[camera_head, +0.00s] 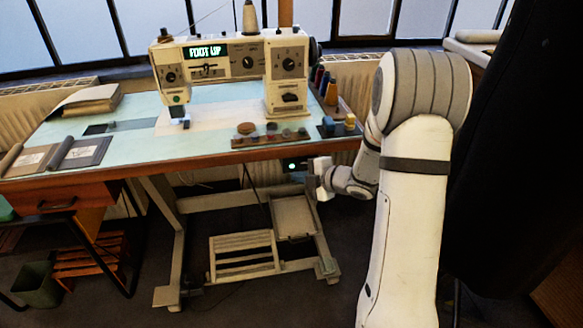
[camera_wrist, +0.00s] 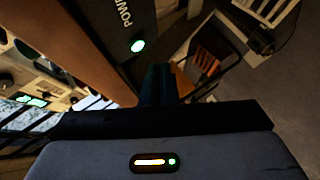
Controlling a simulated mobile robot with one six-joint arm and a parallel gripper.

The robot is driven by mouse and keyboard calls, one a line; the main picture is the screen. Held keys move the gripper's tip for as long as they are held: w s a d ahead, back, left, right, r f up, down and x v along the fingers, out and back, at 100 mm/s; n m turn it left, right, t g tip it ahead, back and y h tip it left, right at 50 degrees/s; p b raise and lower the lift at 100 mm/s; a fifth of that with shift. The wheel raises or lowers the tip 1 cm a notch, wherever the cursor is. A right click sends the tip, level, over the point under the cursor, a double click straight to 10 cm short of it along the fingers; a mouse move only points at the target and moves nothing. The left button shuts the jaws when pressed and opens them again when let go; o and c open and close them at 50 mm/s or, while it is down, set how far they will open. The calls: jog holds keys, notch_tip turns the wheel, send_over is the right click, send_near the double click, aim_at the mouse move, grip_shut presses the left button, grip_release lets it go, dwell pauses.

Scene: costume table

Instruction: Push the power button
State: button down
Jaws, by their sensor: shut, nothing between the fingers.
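The power button (camera_wrist: 138,46) is a round, green-lit button on a dark box under the table, with lettering starting "POW" beside it in the wrist view. In the head view the dark box (camera_head: 294,164) hangs below the table's front edge and shows a small green light. My gripper (camera_wrist: 160,72) is shut and empty; its dark fingertips appear just below and right of the button in the wrist view. In the head view my gripper (camera_head: 319,178) is under the table edge, right of the box. I cannot tell how far the fingertips are from the button.
The sewing machine (camera_head: 232,65) stands on the table (camera_head: 130,148), its display reading "FOOT UP". Below are a foot pedal (camera_head: 243,254) and the table's metal legs (camera_head: 166,235). A dark hanging cloth (camera_head: 525,150) is at the right. Thread spools stand near the table's right end.

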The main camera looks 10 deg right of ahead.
jog(key=s, duration=0.5)
jog(key=shift+b, duration=0.35)
jog(key=shift+w, duration=0.1)
jog(key=s+d+r+m+h+p, duration=0.25)
jog(key=r+m+h+p, duration=0.3)
jog(key=r, duration=0.45)
jog(key=s+d+r+m+h+p, duration=0.2)
jog(key=d+r+m+h+p, duration=0.35)
jog(key=r, duration=0.55)
jog(key=s+a+r+m+g+y+p, duration=0.1)
jog(key=s+a+r+m+g+p, duration=0.2)
jog(key=s, duration=0.7)
jog(key=s+a+r+m+g+y+p, duration=0.1)
jog(key=s+a+r+m+g+p, duration=0.3)
jog(key=s+a+r+m+p, duration=0.2)
jog(key=s+r+m+p, duration=0.2)
jog(key=s+r+p, duration=0.1)
jog(key=s, duration=0.1)
jog(key=shift+s+a+r+y, duration=0.15)
jog(key=shift+s+y, duration=0.15)
jog(key=shift+s, duration=0.1)
